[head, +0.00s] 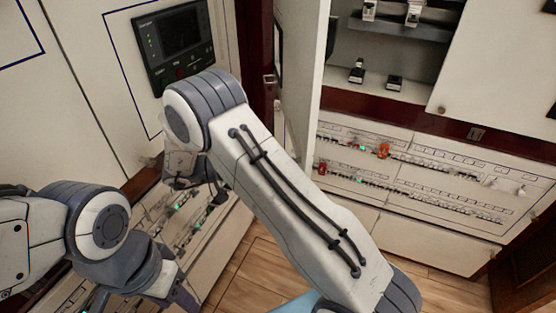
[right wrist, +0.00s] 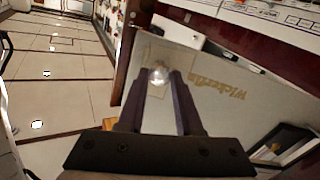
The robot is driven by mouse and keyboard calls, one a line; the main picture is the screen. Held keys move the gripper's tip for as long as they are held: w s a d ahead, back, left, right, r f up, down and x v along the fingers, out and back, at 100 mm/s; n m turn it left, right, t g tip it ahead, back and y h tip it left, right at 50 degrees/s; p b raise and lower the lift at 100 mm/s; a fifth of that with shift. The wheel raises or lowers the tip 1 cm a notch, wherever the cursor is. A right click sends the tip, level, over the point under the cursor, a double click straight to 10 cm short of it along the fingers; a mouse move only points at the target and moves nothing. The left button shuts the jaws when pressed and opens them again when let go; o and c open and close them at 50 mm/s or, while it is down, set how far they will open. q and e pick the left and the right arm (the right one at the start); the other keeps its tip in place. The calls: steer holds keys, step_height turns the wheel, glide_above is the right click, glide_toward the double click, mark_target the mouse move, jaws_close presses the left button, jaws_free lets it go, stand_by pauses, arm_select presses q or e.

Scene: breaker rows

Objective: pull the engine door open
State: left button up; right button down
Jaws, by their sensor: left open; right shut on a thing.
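In the right wrist view a pale door panel (right wrist: 225,75) with upside-down brown lettering fills the middle. My right gripper (right wrist: 158,82) has its two dark fingers on either side of a small shiny knob (right wrist: 158,73) on this panel and is shut on it. In the head view my right forearm crosses the middle and hides that hand. I see no label that says engine, so I cannot tell by name which door this is. My left gripper (head: 145,301) is open at the lower left of the head view, partly cut off and apart from the panels.
A dark display (head: 180,42) is set in the pale panel at upper left. A tall white door (head: 305,75) stands open beside a cabinet with shelves (head: 375,80). Breaker rows (head: 420,180) run below it. Wooden floor (head: 250,265) shows free at the bottom.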

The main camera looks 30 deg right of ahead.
mark_target(302, 145)
steer(key=shift+r, duration=0.15)
steer(key=c, duration=0.6)
jaws_free()
steer(key=r, duration=0.4)
steer(key=shift+s+d+r, duration=0.35)
steer(key=shift+s+d, duration=0.05)
steer(key=s+d+r, duration=0.4)
steer(key=s, duration=0.1)
steer(key=s+d+r, duration=0.2)
steer(key=s, duration=0.1)
steer(key=shift+d+r, duration=0.1)
steer(key=shift+d, duration=0.25)
